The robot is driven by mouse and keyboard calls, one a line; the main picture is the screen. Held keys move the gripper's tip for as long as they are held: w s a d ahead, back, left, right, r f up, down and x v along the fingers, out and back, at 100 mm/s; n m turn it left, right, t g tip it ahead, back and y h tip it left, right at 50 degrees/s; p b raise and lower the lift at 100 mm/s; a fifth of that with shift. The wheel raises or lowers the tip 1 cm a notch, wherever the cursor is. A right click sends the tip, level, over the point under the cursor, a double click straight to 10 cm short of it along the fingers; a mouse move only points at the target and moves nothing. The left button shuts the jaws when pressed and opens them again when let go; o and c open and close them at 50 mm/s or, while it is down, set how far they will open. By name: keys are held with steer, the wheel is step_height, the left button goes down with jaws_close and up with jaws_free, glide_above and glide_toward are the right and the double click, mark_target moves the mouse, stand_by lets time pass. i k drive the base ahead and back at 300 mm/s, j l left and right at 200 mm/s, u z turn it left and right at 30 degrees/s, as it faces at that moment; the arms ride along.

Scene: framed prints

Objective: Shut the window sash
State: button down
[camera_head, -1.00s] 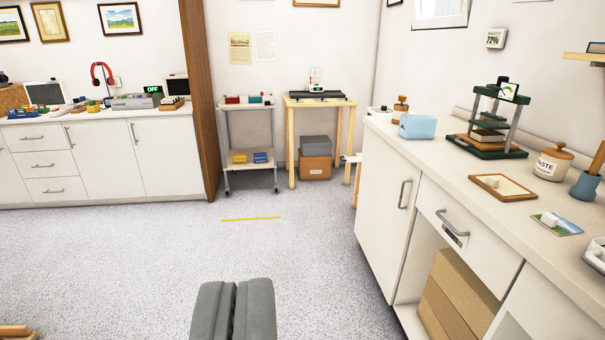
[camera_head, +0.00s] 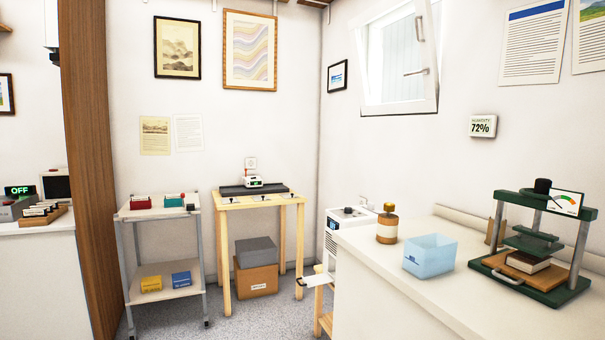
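The window sash (camera_head: 402,62) is white-framed, high on the right-hand wall near the room corner. It stands tilted inward at its top, away from the white window frame (camera_head: 361,50), so it is open. A handle (camera_head: 416,72) shows on the sash, and another handle-like part shows higher on its right side. My gripper is not in this view.
A white appliance (camera_head: 345,225), wooden table (camera_head: 258,200) and trolley (camera_head: 160,215) stand near the corner. Some floor shows between them.

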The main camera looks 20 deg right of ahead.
mark_target(424, 19)
steer(key=i, duration=1.7)
steer(key=i+z, duration=0.35)
steer(key=i, duration=0.25)
steer(key=i+j+z, duration=0.35)
steer(key=i, duration=0.25)
steer(key=l, duration=0.1)
